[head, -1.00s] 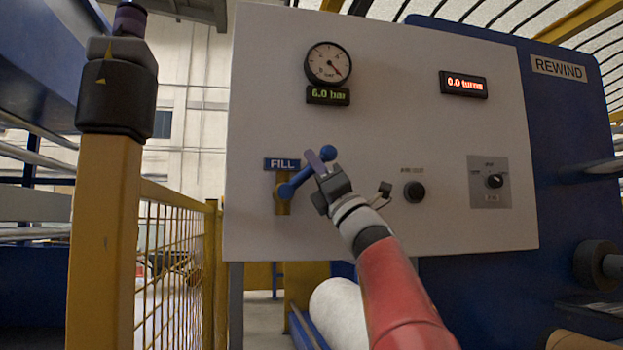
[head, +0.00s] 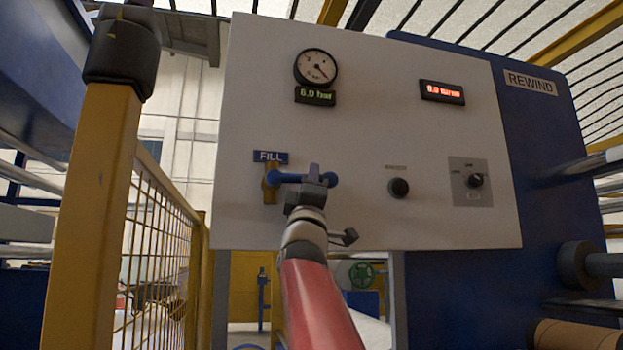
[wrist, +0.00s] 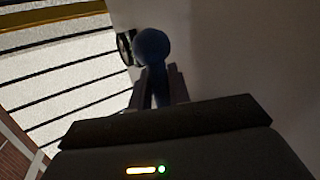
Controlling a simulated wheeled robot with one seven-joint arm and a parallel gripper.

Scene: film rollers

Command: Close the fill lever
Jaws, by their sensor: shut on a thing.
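The fill lever (head: 287,178) is a blue handle on a yellow valve (head: 270,183), under the blue FILL label (head: 270,157) on the white panel. The lever lies about level, pointing right from the valve, with a round blue knob at its end. My gripper (head: 315,175) is shut on the lever just short of the knob. In the wrist view the blue knob (wrist: 152,46) sticks out past the fingers, and the shaft (wrist: 160,88) is between them. The part of the lever inside the jaws is hidden in the head view.
Above are a pressure gauge (head: 316,68) and a green readout showing about 6.0 bar. A black knob (head: 398,188) and a selector switch (head: 474,181) are to the right on the panel. A yellow post (head: 92,215) and mesh fence stand on the left.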

